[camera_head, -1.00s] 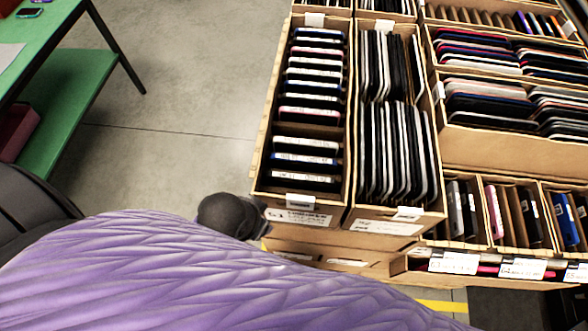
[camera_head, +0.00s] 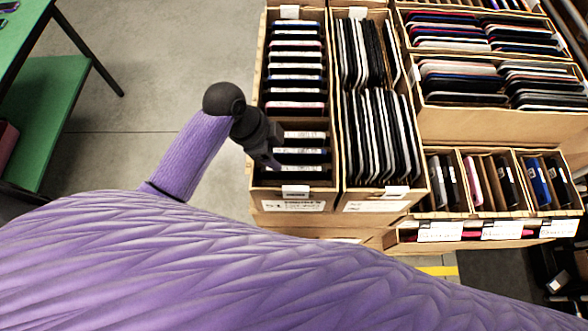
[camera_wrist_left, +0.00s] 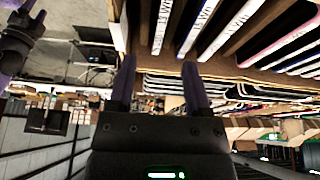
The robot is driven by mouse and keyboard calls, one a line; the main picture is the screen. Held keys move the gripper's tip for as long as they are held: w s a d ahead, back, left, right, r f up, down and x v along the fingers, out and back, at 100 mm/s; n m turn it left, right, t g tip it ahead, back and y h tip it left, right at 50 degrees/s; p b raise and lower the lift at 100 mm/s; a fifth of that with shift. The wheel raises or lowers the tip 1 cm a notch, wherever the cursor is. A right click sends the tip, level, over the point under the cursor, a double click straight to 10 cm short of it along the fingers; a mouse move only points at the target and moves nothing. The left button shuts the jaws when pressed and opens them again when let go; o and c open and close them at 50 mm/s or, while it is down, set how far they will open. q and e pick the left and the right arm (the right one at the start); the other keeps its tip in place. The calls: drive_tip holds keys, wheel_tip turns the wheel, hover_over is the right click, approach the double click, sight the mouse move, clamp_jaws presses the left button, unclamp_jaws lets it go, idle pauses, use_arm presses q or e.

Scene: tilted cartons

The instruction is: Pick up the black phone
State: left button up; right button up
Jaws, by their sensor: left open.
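Several dark phones stand on edge in the front part of the left carton (camera_head: 318,208), such as a black one with a white label (camera_head: 305,153); I cannot tell which one is meant. My left gripper (camera_head: 275,165) is over the left edge of that carton's front compartment, beside these phones, and partly hides their left ends. In the left wrist view its two fingers (camera_wrist_left: 158,80) are apart, with nothing between them. Labelled phone edges (camera_wrist_left: 205,30) show beyond the fingertips.
A second carton (camera_head: 345,190) full of upright dark and silver devices adjoins on the right. More cartons (camera_head: 475,125) and small labelled bins (camera_head: 440,232) stand further right. A green table (camera_head: 40,110) is at the left, with bare floor (camera_head: 150,110) between.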

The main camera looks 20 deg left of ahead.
sight(293, 168)
use_arm(q)
drive_tip(key=b+x, duration=0.1)
drive_tip(key=x, duration=0.8)
drive_tip(key=shift+w+d+f, duration=0.2)
drive_tip(key=shift+d+f, duration=0.05)
drive_tip(key=shift+r, duration=0.1)
clamp_jaws()
